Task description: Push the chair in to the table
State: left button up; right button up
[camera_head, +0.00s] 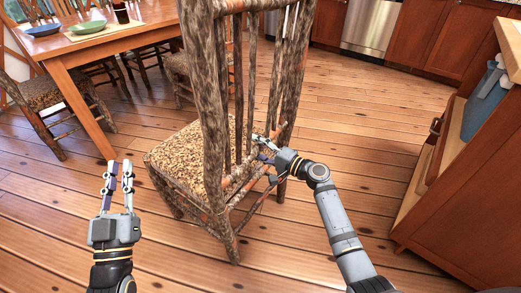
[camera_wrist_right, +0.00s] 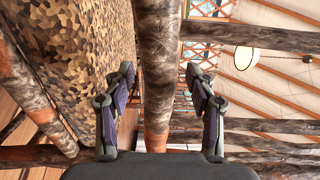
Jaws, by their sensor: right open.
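The chair (camera_head: 160,158) is made of rough logs with a patterned seat and stands upright on the floor, apart from the table, its slatted back towards me. The wooden table (camera_head: 88,48) is at the upper left. My right gripper (camera_head: 266,143) is at the lower part of the chair's back. In the right wrist view, its open fingers (camera_wrist_right: 165,88) lie on either side of a log bar (camera_wrist_right: 158,60) of the chair; contact is unclear. The patterned seat (camera_wrist_right: 85,50) also shows there. My left gripper (camera_head: 118,166) is open and empty, left of the chair.
Other log chairs (camera_head: 45,105) stand around the table. A blue bowl (camera_head: 44,30) and a green plate (camera_head: 87,27) are on it. A wooden cabinet (camera_head: 470,190) with an open drawer stands at the right. Plank floor (camera_head: 370,120) is clear between.

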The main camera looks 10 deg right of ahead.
jog(key=shift+c, duration=0.4)
grip_shut()
jog(key=shift+f, duration=0.1)
jog(key=shift+f, duration=0.1)
jog(key=shift+w, duration=0.1)
dwell(0.3)
